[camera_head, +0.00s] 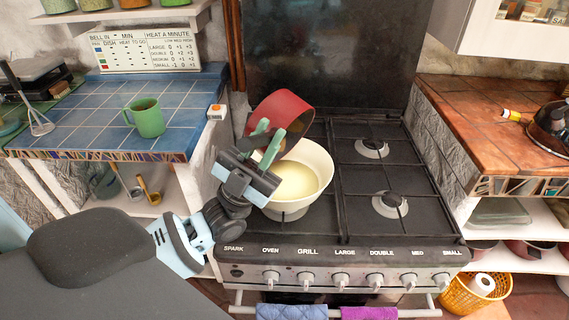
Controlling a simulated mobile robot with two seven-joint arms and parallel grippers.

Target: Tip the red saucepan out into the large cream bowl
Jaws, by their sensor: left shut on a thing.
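The red saucepan (282,106) is tilted on its side above the back of the large cream bowl (319,167), its mouth facing down and to the right. My left gripper (266,141) is shut on the saucepan, at its dark handle, to the left of and above the bowl. The bowl stands upright on the left side of the stove top and holds something pale yellow. The inside of the saucepan is mostly hidden, and no falling stream can be made out. My right gripper is not in view.
The black stove (345,240) has free burners on the right. A green mug (146,117) stands on the blue tiled counter (75,125) at left. A dark pan (549,128) sits on the brown counter (475,115) at right. A dark panel (320,50) rises behind the stove.

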